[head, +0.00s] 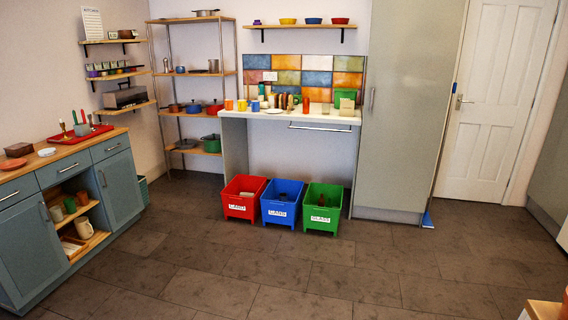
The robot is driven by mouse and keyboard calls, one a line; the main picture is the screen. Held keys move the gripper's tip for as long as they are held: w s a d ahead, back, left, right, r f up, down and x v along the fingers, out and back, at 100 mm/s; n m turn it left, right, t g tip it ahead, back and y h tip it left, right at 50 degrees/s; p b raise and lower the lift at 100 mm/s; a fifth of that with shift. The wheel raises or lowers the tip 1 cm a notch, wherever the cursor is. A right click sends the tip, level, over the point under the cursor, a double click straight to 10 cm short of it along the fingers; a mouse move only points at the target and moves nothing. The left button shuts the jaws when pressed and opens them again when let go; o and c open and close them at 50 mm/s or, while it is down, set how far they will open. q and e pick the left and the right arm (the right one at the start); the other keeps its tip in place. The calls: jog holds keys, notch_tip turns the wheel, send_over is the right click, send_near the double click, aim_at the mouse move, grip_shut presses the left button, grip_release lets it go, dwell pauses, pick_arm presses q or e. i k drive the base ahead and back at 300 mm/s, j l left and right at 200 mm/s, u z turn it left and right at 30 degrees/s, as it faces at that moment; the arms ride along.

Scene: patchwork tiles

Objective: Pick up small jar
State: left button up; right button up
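Several small jars (106,68) stand in a row on the middle wall shelf at the far left. They are tiny in the picture, and I cannot tell which one is the small jar. Several small coloured vessels (256,106) stand on the white counter (336,117) at the back. They are too small to tell cups from jars. Neither of my grippers shows in the head view.
Red (243,197), blue (280,201) and green (323,207) bins stand on the floor before the counter. A metal rack (190,102) holds pots. A blue-grey cabinet (118,190) stands at left. The tiled floor (300,285) in the middle is clear.

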aim_at(325, 105)
jog(key=i+l+z, duration=0.15)
jog(key=i+z, duration=0.15)
jog(key=i, duration=0.8)
jog(key=i+j+z, duration=0.1)
jog(key=i+z, duration=0.25)
jog(key=i, duration=0.75)
